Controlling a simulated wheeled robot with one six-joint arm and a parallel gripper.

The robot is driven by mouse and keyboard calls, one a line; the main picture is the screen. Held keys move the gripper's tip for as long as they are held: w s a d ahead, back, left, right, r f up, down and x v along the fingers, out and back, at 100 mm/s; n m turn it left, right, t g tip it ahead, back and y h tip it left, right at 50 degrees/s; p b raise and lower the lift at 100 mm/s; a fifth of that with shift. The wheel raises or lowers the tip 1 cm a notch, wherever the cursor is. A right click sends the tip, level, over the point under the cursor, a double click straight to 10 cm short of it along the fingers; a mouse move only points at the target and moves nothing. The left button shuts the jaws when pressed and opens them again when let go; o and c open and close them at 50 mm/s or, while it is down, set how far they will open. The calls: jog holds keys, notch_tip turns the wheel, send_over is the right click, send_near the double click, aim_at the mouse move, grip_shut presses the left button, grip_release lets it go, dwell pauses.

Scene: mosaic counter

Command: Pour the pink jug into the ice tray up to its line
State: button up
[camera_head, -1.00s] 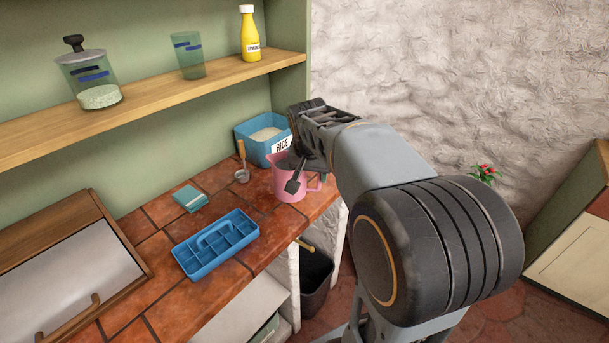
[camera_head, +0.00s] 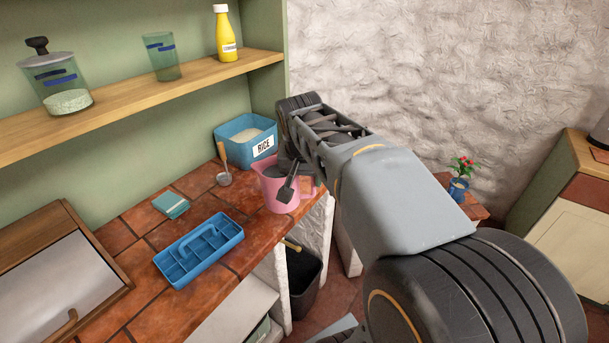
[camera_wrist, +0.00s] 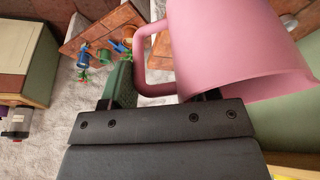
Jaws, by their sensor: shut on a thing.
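The pink jug (camera_head: 272,188) is at the right end of the tiled counter, just in front of the rice box. It looks close to upright in the head view; I cannot tell whether its base touches the tiles. My gripper (camera_head: 291,180) is shut on it at the handle side, and its dark finger covers part of the jug. In the wrist view the jug (camera_wrist: 235,45) and its handle fill the top right, by my fingers (camera_wrist: 165,93). The jug's inside is hidden. The blue ice tray (camera_head: 212,265) lies left of the jug, its compartments looking empty; no line is readable.
A blue rice box (camera_head: 232,150), a scoop (camera_head: 224,178) and a teal block (camera_head: 171,204) stand behind. A wooden-framed panel (camera_head: 60,270) is at left. The shelf (camera_head: 130,100) above holds a jar, a glass and a yellow bottle. A dark bin (camera_head: 303,285) stands below the counter edge.

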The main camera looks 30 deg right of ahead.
jog(key=shift+r, duration=0.1)
jog(key=c, duration=0.6)
jog(key=shift+w+a, duration=0.1)
jog(key=shift+a, duration=0.05)
jog(key=shift+c, duration=0.8)
jog(key=w+a+f+n, duration=0.1)
jog(key=w+a+n, duration=0.1)
jog(key=a, duration=0.2)
jog(key=w+a+f+n+y+p, duration=0.1)
jog(key=w+a, duration=0.1)
jog(key=a, duration=0.2)
jog(key=w+a+f+n+y, duration=0.1)
jog(key=w+a+n, duration=0.1)
jog(key=a, duration=0.2)
jog(key=shift+w+a+n+t+p, duration=0.25)
jog(key=shift+n+t+p, duration=0.05)
jog(key=shift+t+p, duration=0.1)
grip_shut()
jog(key=shift+w, duration=0.15)
